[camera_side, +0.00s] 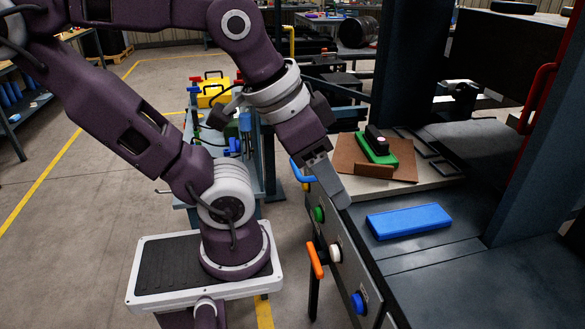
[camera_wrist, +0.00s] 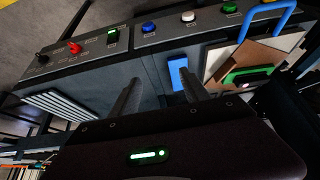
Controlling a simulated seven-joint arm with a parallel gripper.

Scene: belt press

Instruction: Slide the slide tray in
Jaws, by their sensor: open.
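The slide tray (camera_side: 440,181) is a flat cream plate at the right of the side view, with a blue handle (camera_side: 301,170) at its front. In the wrist view the tray (camera_wrist: 294,42) and its blue handle (camera_wrist: 272,14) are at the upper right. A brown board (camera_side: 348,162) lies on it, carrying a green block (camera_side: 377,150) with a dark top. My gripper (camera_side: 334,184) is open and empty beside the handle, above the panel edge, and hides part of the tray. Its two fingers (camera_wrist: 157,88) stand apart in the wrist view.
A blue bar (camera_side: 408,221) lies on the dark bench right of my gripper. A dark press column (camera_side: 530,130) stands at the right. A tool cart (camera_side: 240,160) stands behind my arm.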

